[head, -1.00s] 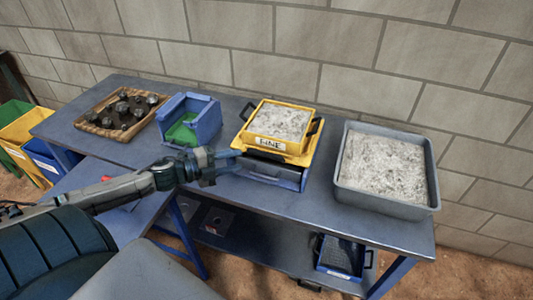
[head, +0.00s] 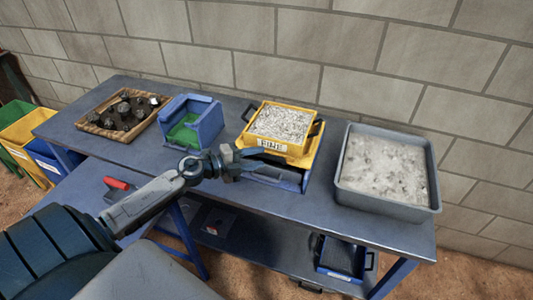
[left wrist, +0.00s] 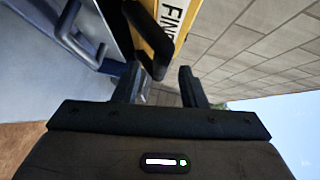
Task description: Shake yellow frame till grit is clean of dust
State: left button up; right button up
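The yellow frame (head: 299,149), labelled FINE, sits on a yellow-topped blue base on the bench. It holds pale grit (head: 281,124) with distinct grains. A black handle stands on its left side and another on its right. My left gripper (head: 258,152) is at the frame's front left corner. In the left wrist view, its two fingers (left wrist: 162,88) are apart. The frame's black handle (left wrist: 148,32) shows just beyond the fingers, nearer the left one; I cannot tell whether they touch. My right gripper is not in view.
A grey tray (head: 386,214) of pale, hazy material stands right of the frame. Left are a blue bin (head: 207,127) with green inside and a wooden tray (head: 92,127) of dark rocks. A blue box (head: 340,257) sits on the lower shelf. A wall stands behind.

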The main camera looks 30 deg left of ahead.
aim_at(266, 154)
pick_arm(q)
jog(key=shift+p+x, duration=0.5)
jog(key=shift+x, duration=1.45)
grip_shut()
